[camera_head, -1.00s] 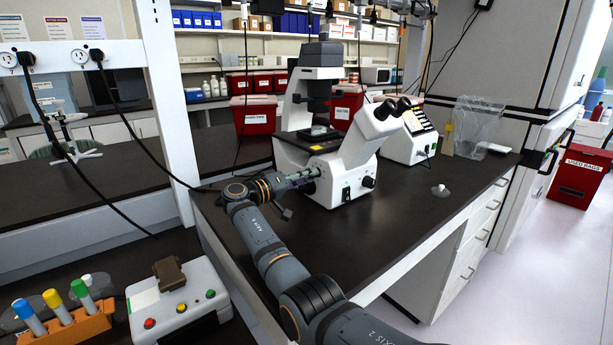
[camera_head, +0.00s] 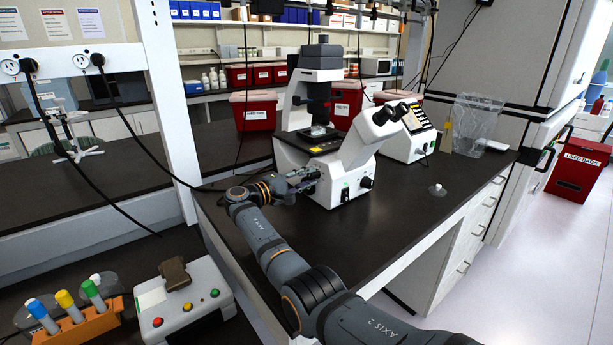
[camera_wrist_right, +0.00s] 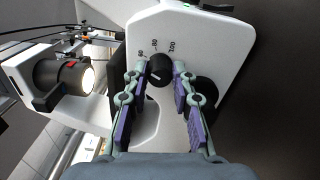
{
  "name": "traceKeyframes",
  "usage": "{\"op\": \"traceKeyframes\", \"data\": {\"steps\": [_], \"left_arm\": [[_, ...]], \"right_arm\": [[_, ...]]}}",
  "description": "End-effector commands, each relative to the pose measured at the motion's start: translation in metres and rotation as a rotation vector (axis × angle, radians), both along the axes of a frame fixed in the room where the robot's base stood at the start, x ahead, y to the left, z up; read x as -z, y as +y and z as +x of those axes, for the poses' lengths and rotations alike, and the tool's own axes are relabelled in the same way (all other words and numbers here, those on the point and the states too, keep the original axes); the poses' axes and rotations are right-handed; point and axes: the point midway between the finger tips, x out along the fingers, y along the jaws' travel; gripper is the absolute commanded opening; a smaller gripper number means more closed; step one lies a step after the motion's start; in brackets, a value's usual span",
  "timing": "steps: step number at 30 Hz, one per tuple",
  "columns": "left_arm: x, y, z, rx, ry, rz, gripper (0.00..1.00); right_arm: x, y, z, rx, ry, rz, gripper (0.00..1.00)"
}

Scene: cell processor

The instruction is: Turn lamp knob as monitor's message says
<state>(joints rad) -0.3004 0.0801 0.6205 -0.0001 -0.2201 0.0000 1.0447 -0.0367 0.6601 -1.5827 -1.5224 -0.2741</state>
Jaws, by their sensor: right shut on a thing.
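The white microscope (camera_head: 345,181) stands on the dark bench. My right gripper (camera_head: 312,180) reaches the microscope's left side in the head view. In the wrist view my right gripper (camera_wrist_right: 160,67) has a finger on each side of the knob and is shut on it. The knob is hidden in the head view. My left gripper is in neither view. I cannot make out a monitor message.
A lit lamp (camera_wrist_right: 78,80) shows in the wrist view. A white device (camera_head: 410,140) stands behind the microscope's right side. A small clear object (camera_head: 437,190) lies on the open bench at right. A button box (camera_head: 188,305) and orange tube rack (camera_head: 90,326) are at lower left.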

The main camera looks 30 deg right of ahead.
Motion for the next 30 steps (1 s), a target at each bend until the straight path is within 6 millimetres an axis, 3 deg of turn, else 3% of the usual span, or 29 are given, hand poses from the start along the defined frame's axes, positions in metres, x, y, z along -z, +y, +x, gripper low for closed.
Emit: {"op": "traceKeyframes", "data": {"steps": [20, 21, 25, 30], "left_arm": [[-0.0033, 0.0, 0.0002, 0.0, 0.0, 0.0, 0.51], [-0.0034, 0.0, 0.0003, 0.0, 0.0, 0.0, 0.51], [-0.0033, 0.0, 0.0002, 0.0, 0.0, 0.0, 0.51], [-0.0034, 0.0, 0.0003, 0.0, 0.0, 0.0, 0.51]], "right_arm": [[0.0005, 0.0003, 0.0002, -0.001, 0.058, -0.004, 0.0], [0.0005, 0.0003, 0.0002, -0.001, 0.057, -0.004, 0.3], [0.0004, 0.0002, 0.0001, -0.001, 0.057, -0.004, 0.47], [0.0002, 0.0002, 0.0002, -0.001, 0.057, -0.004, 0.48]]}}
